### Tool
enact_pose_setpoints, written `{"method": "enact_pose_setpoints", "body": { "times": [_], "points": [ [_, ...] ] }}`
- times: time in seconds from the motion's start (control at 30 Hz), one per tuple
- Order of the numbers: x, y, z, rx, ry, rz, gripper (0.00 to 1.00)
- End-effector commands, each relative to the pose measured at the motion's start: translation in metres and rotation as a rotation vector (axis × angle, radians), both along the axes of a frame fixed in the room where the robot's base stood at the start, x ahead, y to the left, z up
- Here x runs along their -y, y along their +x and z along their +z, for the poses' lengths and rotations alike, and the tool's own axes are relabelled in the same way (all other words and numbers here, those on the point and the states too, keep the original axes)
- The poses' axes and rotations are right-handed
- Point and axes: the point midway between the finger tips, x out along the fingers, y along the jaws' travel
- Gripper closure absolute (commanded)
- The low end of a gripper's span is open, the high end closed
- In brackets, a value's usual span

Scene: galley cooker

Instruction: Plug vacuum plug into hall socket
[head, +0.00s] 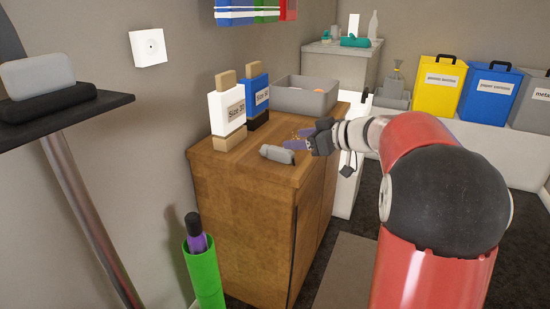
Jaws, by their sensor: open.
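A small black block (346,171) shows below my wrist at the cabinet's right side. I cannot tell which of these, if any, is the vacuum plug. No cord is clearly visible.
The wooden cabinet (240,190) bears white and blue size-labelled holders (228,115) and a grey bin (307,97). A green tube (203,275) with a purple-and-black item stands in front. A dark shelf (70,112) juts in at left. Coloured bins (442,87) line the back right.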

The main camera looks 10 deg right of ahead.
Motion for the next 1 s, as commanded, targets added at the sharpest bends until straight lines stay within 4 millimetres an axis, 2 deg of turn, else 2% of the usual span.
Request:
{"method": "enact_pose_setpoints", "body": {
  "times": [0.03,0.2,0.47,0.73,1.0],
  "points": [
    [0.001,-0.001,-0.011,-0.039,0.002,0.033,0.44],
    [-0.006,-0.001,-0.027,-0.096,0.005,0.084,0.44],
    [-0.024,0.014,-0.036,-0.094,0.005,0.084,0.44],
    [-0.051,0.037,-0.052,-0.094,0.005,0.084,0.44],
    [-0.055,0.04,-0.052,-0.092,0.005,0.081,0.44]
  ]
}}
